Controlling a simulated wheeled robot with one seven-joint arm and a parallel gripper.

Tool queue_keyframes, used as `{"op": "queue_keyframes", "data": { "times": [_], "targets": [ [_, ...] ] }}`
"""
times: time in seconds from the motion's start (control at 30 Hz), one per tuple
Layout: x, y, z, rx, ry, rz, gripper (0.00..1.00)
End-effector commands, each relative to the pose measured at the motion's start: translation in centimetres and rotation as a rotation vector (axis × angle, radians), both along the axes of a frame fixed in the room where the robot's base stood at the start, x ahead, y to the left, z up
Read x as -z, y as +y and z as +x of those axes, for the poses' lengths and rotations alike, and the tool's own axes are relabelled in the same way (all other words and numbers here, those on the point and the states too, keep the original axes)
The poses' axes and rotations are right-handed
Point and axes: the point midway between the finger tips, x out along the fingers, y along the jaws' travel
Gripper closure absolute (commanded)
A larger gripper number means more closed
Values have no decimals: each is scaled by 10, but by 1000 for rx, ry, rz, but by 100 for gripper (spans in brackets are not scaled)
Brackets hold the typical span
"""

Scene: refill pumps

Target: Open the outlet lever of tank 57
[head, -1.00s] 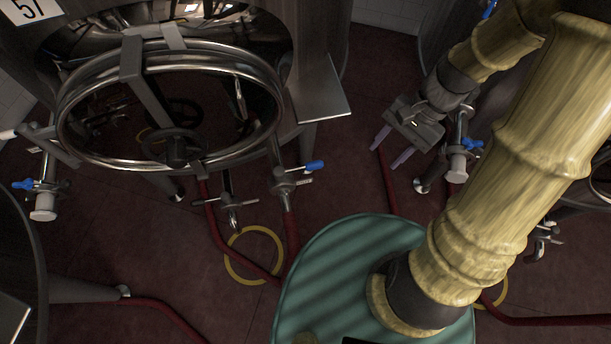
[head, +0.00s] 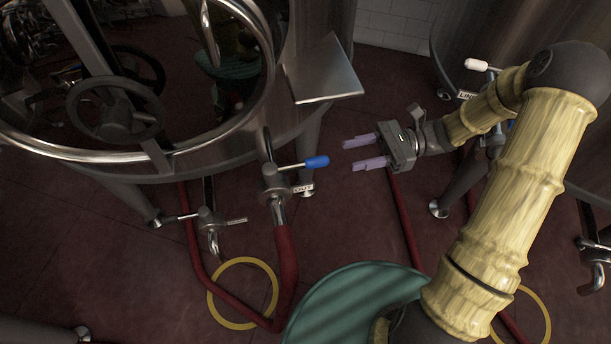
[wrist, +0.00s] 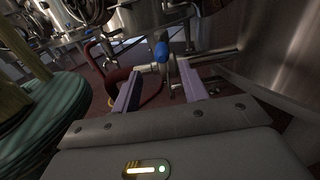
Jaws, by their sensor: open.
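Tank 57 (head: 345,15) is the steel tank at left in the head view; its number plate is out of frame now. Its outlet valve (head: 272,185) sits low on the front, with a red hose below it and an OUT tag beside it. The valve's blue-tipped lever (head: 317,162) points right, toward my gripper. My gripper (head: 350,155) is open and empty, just right of the lever tip, with a small gap in the picture. In the wrist view, the blue lever tip (wrist: 161,52) shows beyond and between the open fingers (wrist: 158,69).
A steel shelf plate (head: 325,75) juts from the tank above the lever. A smaller valve (head: 208,220) is left of the outlet. A second tank (head: 510,35) with a white-tipped lever (head: 477,65) stands right. Red hoses and yellow rings lie on the floor.

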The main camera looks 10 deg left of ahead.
Motion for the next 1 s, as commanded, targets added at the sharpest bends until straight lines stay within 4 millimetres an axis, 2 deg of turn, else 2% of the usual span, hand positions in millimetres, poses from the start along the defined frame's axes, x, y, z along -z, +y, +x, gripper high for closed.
{"op": "queue_keyframes", "data": {
  "times": [0.03, 0.4, 0.57, 1.0],
  "targets": [
    [4, 0, 2, 6, 8, 13, 57],
    [1, 1, 2, 8, 13, 18, 57],
    [2, 9, -2, 5, 12, 19, 57],
    [4, 74, -34, 4, 13, 17, 57]
  ]
}}
